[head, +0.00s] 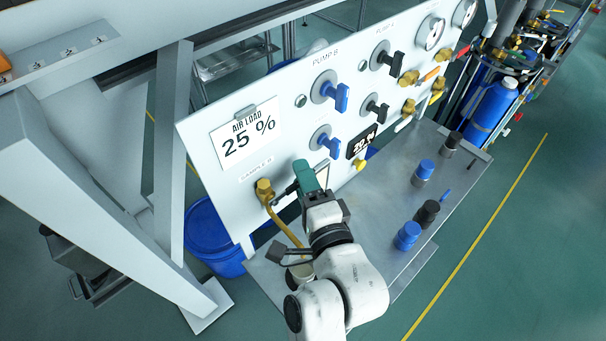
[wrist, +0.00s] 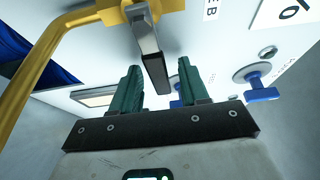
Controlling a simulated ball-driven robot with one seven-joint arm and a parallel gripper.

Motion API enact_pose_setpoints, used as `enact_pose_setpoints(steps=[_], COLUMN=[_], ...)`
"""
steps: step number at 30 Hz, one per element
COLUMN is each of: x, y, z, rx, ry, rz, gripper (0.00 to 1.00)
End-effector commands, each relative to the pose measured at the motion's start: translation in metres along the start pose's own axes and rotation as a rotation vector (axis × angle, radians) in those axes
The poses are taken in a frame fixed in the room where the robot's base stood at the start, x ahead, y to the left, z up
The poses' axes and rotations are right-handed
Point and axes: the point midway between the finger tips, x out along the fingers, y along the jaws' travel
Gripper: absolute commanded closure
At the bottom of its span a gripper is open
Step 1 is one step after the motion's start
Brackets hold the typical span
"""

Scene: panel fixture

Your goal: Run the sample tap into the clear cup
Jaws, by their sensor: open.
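The brass sample tap (head: 264,188) sits low on the left of the white panel, under a sample label, with a curved yellow spout pipe (head: 284,226) running down. My gripper (head: 304,172) is beside the tap, its green fingers open. In the wrist view, the tap's dark grey lever (wrist: 150,50) hangs from the brass body (wrist: 138,12) and its end lies between the spread fingers of my gripper (wrist: 158,76). I cannot tell whether it touches either finger.
The panel (head: 220,180) also carries blue valve handles (head: 336,96), black handles and gauges. Several blue and black knobs (head: 407,236) stand on the grey shelf (head: 385,200) to the right. A blue drum (head: 205,235) is behind the panel, and a frame post (head: 172,150) stands left.

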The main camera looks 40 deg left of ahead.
Motion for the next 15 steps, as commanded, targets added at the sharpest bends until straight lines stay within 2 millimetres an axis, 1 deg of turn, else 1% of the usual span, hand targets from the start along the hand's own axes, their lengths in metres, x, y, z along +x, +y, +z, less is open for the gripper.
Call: enact_pose_setpoints(steps=[3,10,11,15], x=[0.0046,0.0049,0.0048,0.0047], y=[-0.0002,0.0002,0.0002,0.0001], z=[0.0002,0.0001,0.0001,0.0001], rx=[0.0,0.0,0.0,0.0], ry=[0.0,0.0,0.0,0.0], rz=[0.0,0.0,0.0,0.0], gripper=[0.55,0.55,0.56,0.7])
